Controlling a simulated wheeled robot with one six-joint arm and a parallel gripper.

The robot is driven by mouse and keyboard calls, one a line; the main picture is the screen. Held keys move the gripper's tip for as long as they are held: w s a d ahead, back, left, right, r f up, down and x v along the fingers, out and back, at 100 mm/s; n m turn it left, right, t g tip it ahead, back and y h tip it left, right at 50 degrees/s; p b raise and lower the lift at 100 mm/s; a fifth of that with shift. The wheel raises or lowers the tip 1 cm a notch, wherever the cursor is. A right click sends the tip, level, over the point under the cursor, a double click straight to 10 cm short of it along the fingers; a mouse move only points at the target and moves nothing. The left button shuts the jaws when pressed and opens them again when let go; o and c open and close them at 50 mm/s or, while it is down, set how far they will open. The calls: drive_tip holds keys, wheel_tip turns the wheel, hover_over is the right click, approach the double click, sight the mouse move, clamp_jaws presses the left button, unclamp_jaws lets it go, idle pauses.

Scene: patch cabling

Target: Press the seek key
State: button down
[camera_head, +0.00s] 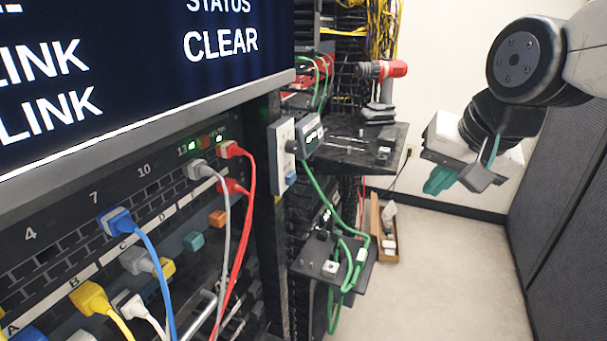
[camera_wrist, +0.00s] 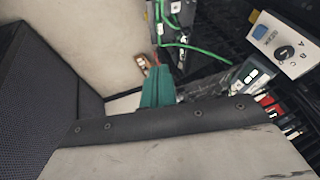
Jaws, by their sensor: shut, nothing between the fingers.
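A pale control box (camera_head: 284,150) is fixed to the rack post in the middle of the head view. It carries a dark knob and a blue key (camera_head: 291,179) near its lower end. The box also shows at the upper right of the wrist view (camera_wrist: 298,62), with the blue key (camera_wrist: 260,32), the knob and small letters. The lettering beside the key is too small to read surely. My gripper (camera_head: 440,180) is shut and empty, with teal fingertips, well to the right of the box and apart from it. Its fingertips also show in the wrist view (camera_wrist: 157,88).
A rack panel (camera_head: 60,225) with several coloured cables fills the left, under a large screen (camera_head: 130,60). A dark shelf (camera_head: 350,155) holds a red drill (camera_head: 382,70). Green cables (camera_head: 350,260) hang below it. Grey partitions (camera_head: 565,200) stand right; the floor between is mostly clear.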

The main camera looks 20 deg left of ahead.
sight(291, 178)
drive_tip(key=w+a+r+y, duration=0.1)
drive_tip(key=w+a+y, duration=0.1)
drive_tip(key=a, duration=1.3)
drive_tip(key=shift+w+a, duration=0.15)
drive_tip(key=shift+r, duration=0.1)
drive_tip(key=w+a+f, duration=0.4)
drive_tip(key=a+f, duration=0.4)
drive_tip(key=shift+w+a, duration=0.15)
drive_tip(key=shift+w, duration=0.1)
